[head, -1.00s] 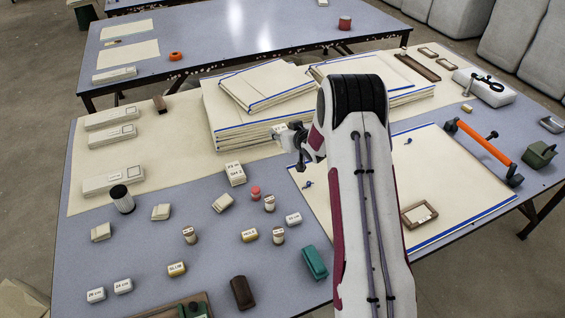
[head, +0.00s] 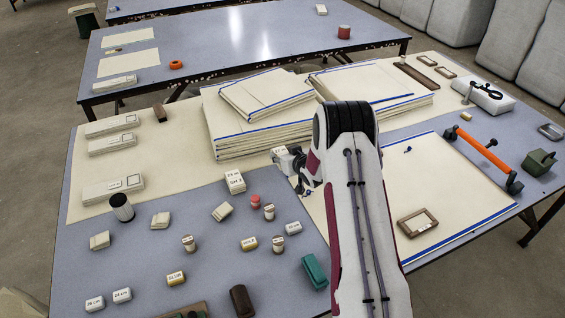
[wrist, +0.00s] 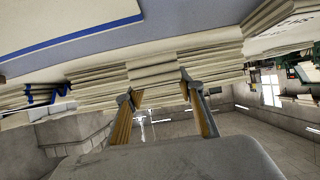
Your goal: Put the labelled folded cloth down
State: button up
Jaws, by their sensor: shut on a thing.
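My gripper (head: 287,163) is at the near right corner of the large cloth stack, its tips pointing left. In the wrist view, my gripper (wrist: 157,86) has its two fingers on either side of a cream layered bundle, the folded cloth (wrist: 153,68). In the head view a small pale folded cloth with dark marking (head: 279,151) shows at the fingertips, partly hidden by the gripper. Whether its underside touches anything cannot be told.
The large blue-edged cloth stack (head: 225,135) stands just behind the gripper. A small labelled bundle (head: 235,182) stands in front and left. A flat blue-edged sheet (head: 450,190) lies right of the arm. Several small blocks, a green block (head: 315,271) and a dark cylinder (head: 121,207) occupy the front.

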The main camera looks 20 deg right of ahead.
jog(key=shift+f, duration=1.85)
jog(key=shift+f, duration=0.35)
jog(key=o, duration=1.1)
jog(key=shift+r, duration=0.45)
jog(key=shift+v, duration=5.95)
jog(key=shift+s+f, duration=0.1)
